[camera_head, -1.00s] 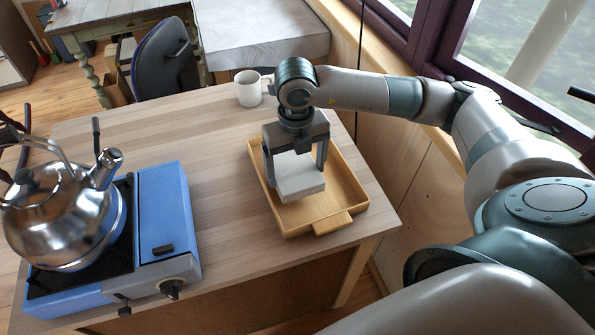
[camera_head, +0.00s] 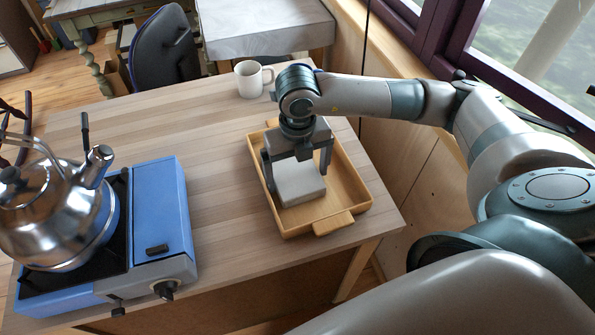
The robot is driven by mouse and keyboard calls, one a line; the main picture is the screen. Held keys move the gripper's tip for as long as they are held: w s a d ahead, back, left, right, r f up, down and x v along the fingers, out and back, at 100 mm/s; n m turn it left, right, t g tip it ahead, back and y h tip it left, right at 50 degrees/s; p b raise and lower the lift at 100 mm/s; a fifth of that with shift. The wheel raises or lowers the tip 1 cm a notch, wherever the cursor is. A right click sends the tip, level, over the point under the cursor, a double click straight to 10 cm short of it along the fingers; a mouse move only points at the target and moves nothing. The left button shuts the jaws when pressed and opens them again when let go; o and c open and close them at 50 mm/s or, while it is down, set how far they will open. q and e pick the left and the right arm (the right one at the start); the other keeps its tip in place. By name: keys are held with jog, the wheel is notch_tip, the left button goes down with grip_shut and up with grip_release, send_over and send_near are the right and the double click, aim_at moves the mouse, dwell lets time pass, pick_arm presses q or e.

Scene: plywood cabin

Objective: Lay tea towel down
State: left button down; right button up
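The tea towel (camera_head: 300,186) is a pale, folded, block-like bundle at the wooden tray (camera_head: 359,205), in the middle of the head view. My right gripper (camera_head: 298,172) points down over the tray, with one finger on each side of the towel. The fingers look closed against the towel's sides. The towel is low inside the tray's outline; I cannot tell whether its underside touches the tray floor. The gripper hides the towel's far part. My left gripper is not in view.
A white mug (camera_head: 251,79) stands behind the tray. A blue camping stove (camera_head: 162,215) with a steel kettle (camera_head: 48,215) stands at the left of the table (camera_head: 214,150). The tabletop between stove and tray is clear. A window is at the right.

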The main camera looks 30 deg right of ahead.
aim_at(297, 176)
jog(key=shift+r, duration=0.15)
jog(key=shift+r+p, duration=0.15)
jog(key=shift+p, duration=0.15)
jog(key=shift+r+b, duration=0.15)
jog(key=shift+b, duration=0.2)
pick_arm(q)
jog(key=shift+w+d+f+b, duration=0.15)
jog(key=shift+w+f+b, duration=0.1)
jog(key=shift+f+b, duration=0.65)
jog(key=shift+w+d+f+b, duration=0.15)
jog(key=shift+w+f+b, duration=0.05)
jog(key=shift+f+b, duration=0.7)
pick_arm(e)
notch_tip(297, 176, up, 12)
jog(key=shift+f, duration=0.25)
jog(key=shift+s+a+f, duration=0.1)
